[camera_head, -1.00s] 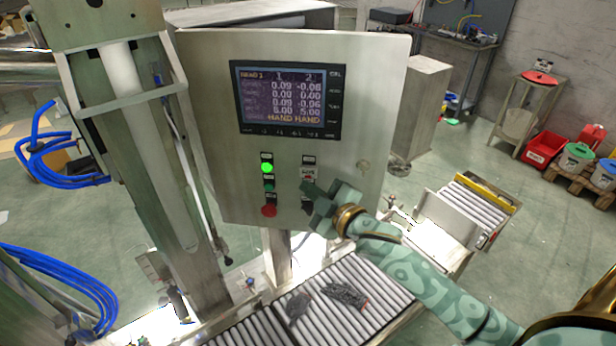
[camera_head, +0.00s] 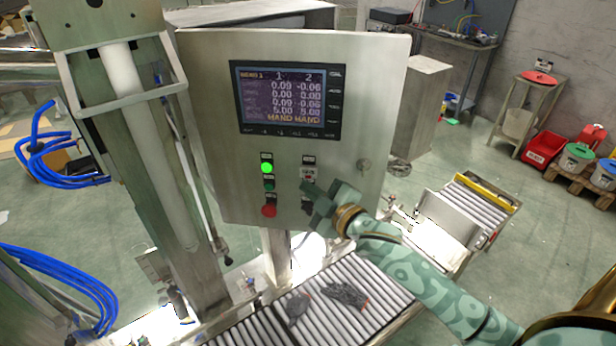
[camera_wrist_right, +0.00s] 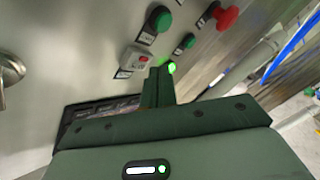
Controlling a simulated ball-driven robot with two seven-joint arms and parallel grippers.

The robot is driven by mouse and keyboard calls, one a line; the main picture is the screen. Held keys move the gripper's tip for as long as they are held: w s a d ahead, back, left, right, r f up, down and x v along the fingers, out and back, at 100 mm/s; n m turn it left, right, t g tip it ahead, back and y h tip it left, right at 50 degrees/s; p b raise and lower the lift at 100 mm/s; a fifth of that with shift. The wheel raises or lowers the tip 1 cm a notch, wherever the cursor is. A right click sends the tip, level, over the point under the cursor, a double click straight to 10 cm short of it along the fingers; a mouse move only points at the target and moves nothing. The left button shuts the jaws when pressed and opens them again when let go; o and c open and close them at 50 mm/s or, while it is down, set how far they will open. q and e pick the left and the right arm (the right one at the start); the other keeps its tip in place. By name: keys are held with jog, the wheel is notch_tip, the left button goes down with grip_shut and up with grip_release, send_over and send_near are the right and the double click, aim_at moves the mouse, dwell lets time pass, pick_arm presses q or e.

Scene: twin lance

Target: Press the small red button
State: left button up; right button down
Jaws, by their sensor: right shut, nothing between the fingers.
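The small red button (camera_head: 308,174) sits in a pale square housing in the right column of controls, below the screen on the grey cabinet front. In the right wrist view it shows as a red spot on a white block (camera_wrist_right: 143,59). My right gripper (camera_head: 305,187) is shut and empty, its tips just below the button in the head view. In the right wrist view the shut fingers (camera_wrist_right: 159,78) point at the panel beside the white block; I cannot tell whether they touch the panel. My left gripper is not in view.
A lit green lamp (camera_head: 267,167), a dark green button (camera_head: 268,185) and a larger red mushroom button (camera_head: 268,210) form the left column. A green button (camera_wrist_right: 158,20) is near the fingers in the wrist view. A key switch (camera_head: 363,165) is at right; a roller conveyor (camera_head: 345,285) runs below.

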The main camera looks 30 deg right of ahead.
jog(key=shift+w+d, duration=0.25)
jog(key=shift+w, duration=0.1)
jog(key=shift+w+d+p, duration=0.15)
jog(key=shift+w+p, duration=0.1)
jog(key=shift+p, duration=0.15)
dwell(0.6)
jog(key=shift+s, duration=0.1)
jog(key=shift+s+a+p, duration=0.4)
jog(key=shift+s, duration=0.15)
jog(key=s+a+p, duration=0.1)
jog(key=s, duration=0.1)
jog(key=s+a, duration=0.2)
jog(key=shift+p, duration=0.35)
